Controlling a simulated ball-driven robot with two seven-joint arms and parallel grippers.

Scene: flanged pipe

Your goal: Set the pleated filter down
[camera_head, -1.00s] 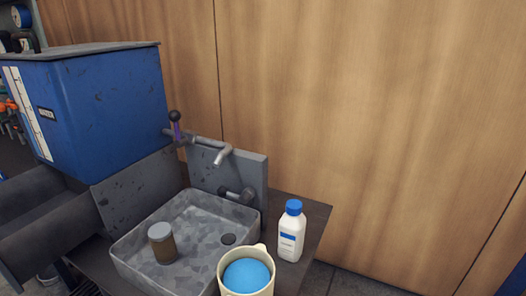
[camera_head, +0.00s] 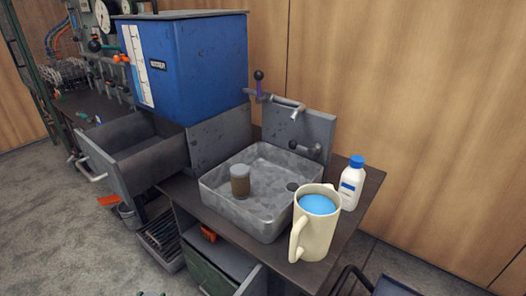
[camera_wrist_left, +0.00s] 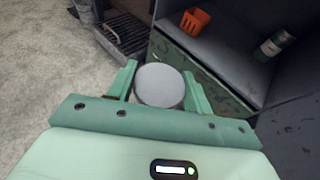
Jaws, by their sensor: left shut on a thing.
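My left gripper (camera_wrist_left: 160,84) is shut on a round thing with a flat grey top, which I take to be the pleated filter (camera_wrist_left: 159,86). Its sides are hidden below the top. It is held in the air over the floor, beside an open drawer. A similar brown cylinder with a grey cap (camera_head: 240,181) stands upright in the grey sink (camera_head: 212,197). My right gripper is not in view.
A cream mug with blue contents (camera_head: 315,232) and a white bottle with a blue cap (camera_head: 351,184) stand right of the sink. The carpet (camera_head: 60,215) at left is mostly clear.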

